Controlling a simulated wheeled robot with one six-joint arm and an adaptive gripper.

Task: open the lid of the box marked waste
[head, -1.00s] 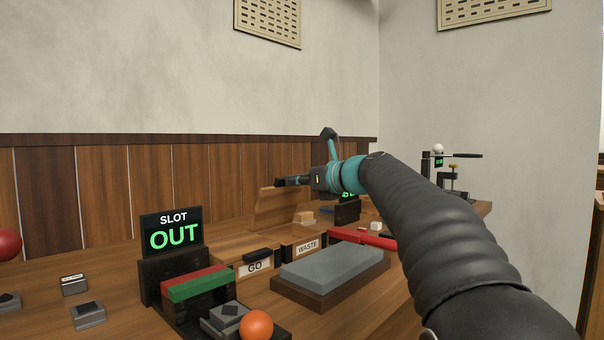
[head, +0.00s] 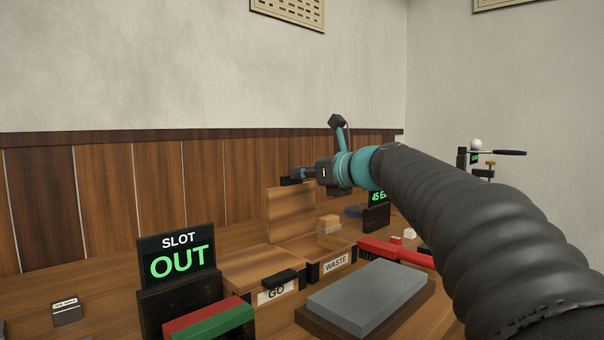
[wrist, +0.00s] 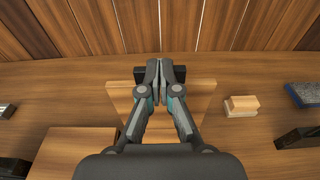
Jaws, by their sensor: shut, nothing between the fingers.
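The waste box (head: 335,264) has a white WASTE label on its front and stands on the bench. Its wooden lid (head: 288,217) stands up, roughly upright, at the back of the box, so the box is open. The lid also shows in the wrist view (wrist: 122,92), with a black handle (wrist: 140,74) at its far edge. My gripper (head: 297,173) is shut and empty at the lid's top edge, by the handle (head: 290,181). In the wrist view my fingertips (wrist: 159,67) overlap the handle; whether they touch it I cannot tell.
The GO box (head: 240,265), left of the waste box, has its lid down. A grey slab on a wooden base (head: 368,288) lies in front. A red tool (head: 375,247) and wooden blocks (head: 328,222) are to the right. The SLOT OUT sign (head: 178,257) stands left. Wood panelling is behind.

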